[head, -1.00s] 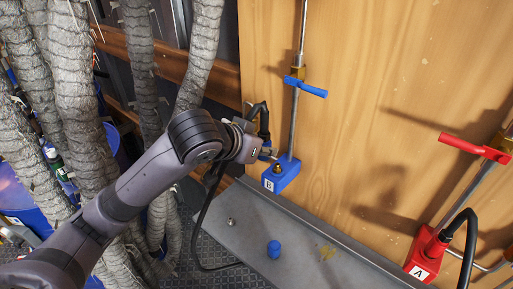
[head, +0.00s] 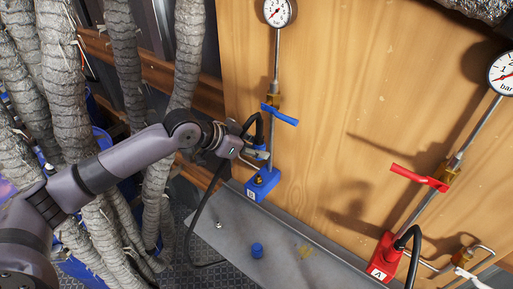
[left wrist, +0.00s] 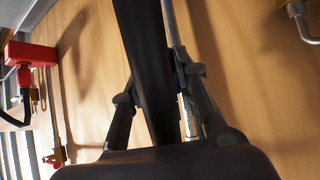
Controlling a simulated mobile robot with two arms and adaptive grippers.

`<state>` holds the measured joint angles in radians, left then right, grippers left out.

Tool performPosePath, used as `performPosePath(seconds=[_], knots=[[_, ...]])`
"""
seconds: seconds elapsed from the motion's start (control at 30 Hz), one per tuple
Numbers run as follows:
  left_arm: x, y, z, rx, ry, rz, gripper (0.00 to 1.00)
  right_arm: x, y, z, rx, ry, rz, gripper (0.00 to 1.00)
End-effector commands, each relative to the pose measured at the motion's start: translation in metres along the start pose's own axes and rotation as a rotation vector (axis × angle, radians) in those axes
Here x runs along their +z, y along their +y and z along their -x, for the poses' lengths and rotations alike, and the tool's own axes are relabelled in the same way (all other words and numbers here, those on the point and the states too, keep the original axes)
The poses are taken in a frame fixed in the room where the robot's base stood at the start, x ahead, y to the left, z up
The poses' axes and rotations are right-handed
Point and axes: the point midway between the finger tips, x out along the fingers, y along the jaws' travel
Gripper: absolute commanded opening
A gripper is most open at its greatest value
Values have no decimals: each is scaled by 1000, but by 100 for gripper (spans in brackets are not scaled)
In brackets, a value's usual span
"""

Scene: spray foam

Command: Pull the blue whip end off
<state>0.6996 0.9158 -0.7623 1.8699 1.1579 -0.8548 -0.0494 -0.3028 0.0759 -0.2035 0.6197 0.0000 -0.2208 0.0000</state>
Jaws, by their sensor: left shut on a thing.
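My left gripper (head: 262,154) is at the blue side of the wooden panel, just above the blue block marked B (head: 262,184). It is shut on the blue whip end (head: 259,147), which is mostly hidden by the fingers. A black hose (head: 250,122) loops up from the grip and hangs down to the left. In the left wrist view, the black hose (left wrist: 150,70) runs between the two fingers (left wrist: 160,105), with a little blue behind it. I cannot tell whether the whip end still touches its fitting. My right gripper is not in view.
A blue valve handle (head: 281,115) sits on the pipe above, below a gauge (head: 277,11). To the right are a red block marked A (head: 384,257) and a red handle (head: 418,178). Thick wrapped hoses (head: 67,120) crowd the left.

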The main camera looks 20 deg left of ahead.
Motion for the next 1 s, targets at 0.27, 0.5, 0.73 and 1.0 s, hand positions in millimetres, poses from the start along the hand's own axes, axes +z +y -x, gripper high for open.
performPosePath(seconds=[0.27, 0.5, 0.73, 1.0], knots=[[6, 0, -4, -1, 3, 6, 0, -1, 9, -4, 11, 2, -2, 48], [21, 0, -16, -2, 3, 6, 0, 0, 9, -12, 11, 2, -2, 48], [39, 0, -30, -1, 3, 5, 0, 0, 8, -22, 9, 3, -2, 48], [51, 0, -40, -2, 3, 5, 0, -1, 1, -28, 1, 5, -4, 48]])
